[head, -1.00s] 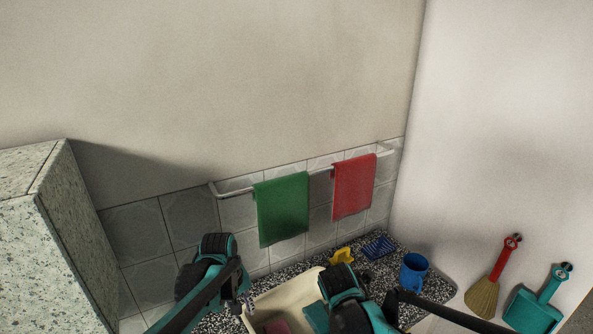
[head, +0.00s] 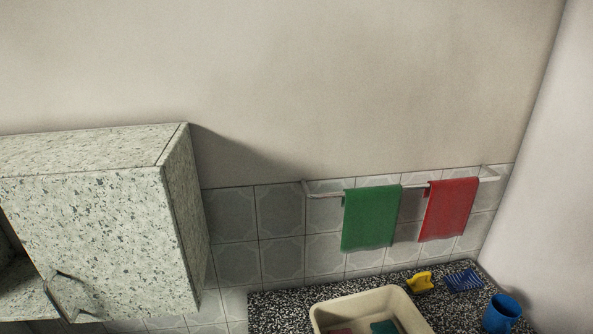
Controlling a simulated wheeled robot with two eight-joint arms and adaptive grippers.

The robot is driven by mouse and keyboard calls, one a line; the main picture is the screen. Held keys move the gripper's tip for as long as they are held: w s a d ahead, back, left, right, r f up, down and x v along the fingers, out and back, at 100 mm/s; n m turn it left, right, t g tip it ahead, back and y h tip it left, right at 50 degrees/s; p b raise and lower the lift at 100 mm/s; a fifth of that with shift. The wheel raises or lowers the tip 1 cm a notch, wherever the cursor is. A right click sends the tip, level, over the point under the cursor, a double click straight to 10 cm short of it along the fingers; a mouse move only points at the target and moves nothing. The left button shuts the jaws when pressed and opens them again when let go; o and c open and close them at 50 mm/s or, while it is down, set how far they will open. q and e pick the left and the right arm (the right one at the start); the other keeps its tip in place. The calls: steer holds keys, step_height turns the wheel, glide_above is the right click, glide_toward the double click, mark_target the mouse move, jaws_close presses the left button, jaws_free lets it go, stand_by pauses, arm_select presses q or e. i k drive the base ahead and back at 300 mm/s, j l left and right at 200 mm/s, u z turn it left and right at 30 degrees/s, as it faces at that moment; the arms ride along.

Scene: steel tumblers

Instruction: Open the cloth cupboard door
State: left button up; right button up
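A speckled pale stone-patterned wall cupboard (head: 184,225) hangs at the left in the head view. Its broad front panel, which looks like the door (head: 105,230), has a handle (head: 65,292) low near its left side. The panel looks flush with the cupboard's right side. Left of the panel is a dark recess with a speckled bottom board (head: 22,292); I cannot tell whether it belongs to the same cupboard. Neither of my grippers is in view.
A rail (head: 322,196) on the tiled wall carries a green towel (head: 371,218) and a red towel (head: 447,210). Below, a dark speckled counter (head: 275,312) holds a cream basin (head: 355,302), a yellow item (head: 420,282), a blue brush-like item (head: 463,280) and a blue cup (head: 502,313).

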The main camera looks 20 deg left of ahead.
mark_target(105, 246)
steer(key=u, duration=1.95)
